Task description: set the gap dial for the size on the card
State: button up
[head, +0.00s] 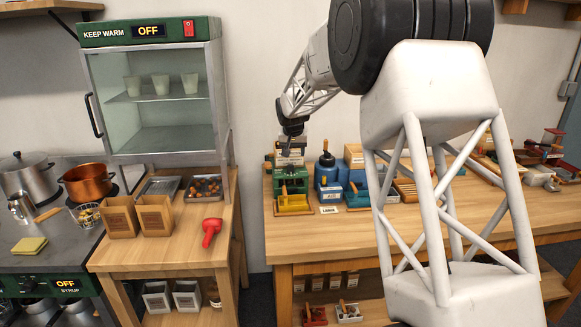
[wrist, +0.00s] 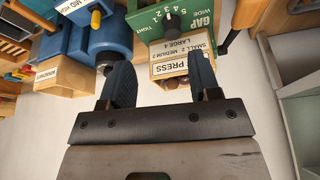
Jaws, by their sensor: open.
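The gap dial (wrist: 172,20) is a black knob on a green panel at the top of the wrist view, with a numbered scale from tight to wide. Its pointer setting is too small to tell. A label (wrist: 182,52) beside it lists small 2, medium 3, large 4. My gripper (wrist: 160,75) is open and empty, its two dark fingers pointing toward the panel and apart from the knob. In the head view my gripper (head: 293,128) is above the green press (head: 278,183). A small white card (head: 328,209) on the bench seems to read LARGE.
My arm hides part of the bench (head: 330,235). A warming cabinet (head: 155,100), paper bags (head: 155,215) and a red scoop (head: 211,230) are at left.

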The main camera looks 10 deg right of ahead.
aim_at(290, 165)
jog(key=shift+m, duration=0.6)
jog(key=w, duration=0.1)
jog(key=w+f, duration=0.1)
jog(key=w+a+f, duration=0.1)
jog(key=w, duration=0.1)
jog(key=shift+a+f, duration=0.1)
jog(key=shift+f, duration=0.15)
jog(key=shift+f, duration=0.15)
jog(key=shift+x, duration=3.75)
jog(key=shift+w, duration=0.1)
jog(key=c, duration=0.9)
